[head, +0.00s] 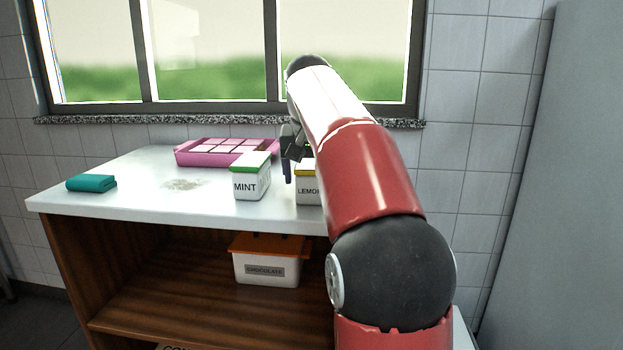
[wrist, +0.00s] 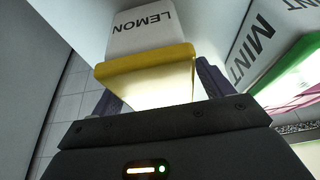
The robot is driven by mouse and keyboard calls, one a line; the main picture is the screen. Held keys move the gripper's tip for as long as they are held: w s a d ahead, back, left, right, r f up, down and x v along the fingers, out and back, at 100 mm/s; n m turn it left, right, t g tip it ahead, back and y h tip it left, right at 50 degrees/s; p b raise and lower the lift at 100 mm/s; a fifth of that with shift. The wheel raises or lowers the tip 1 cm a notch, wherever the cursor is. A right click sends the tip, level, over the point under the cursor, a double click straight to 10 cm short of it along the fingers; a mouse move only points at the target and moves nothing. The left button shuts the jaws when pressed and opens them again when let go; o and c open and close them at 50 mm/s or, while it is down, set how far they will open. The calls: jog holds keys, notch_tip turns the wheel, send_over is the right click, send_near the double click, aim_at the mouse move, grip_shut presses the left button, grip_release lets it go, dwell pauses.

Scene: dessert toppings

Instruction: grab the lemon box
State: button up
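The lemon box (head: 308,191) is a white box with a yellow lid, standing on the white counter and partly hidden behind my arm in the head view. In the wrist view the lemon box (wrist: 142,38) shows its lid (wrist: 150,82) between my two fingers. My gripper (wrist: 160,92) is open, with one finger on either side of the lid. In the head view my gripper (head: 297,160) is mostly hidden by my arm. One finger shows between the mint box and the lemon box, with a small gap to the lemon box. I cannot tell whether the other finger touches it.
The mint box (head: 251,180), with a green lid, stands close to the left of the lemon box. A pink tray (head: 190,158) lies behind, and a teal folded cloth (head: 91,183) at the far left. A chocolate container (head: 267,262) sits on the shelf below. The counter's left part is mostly clear.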

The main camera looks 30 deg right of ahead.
jog(key=c, duration=1.2)
jog(key=shift+r, duration=0.1)
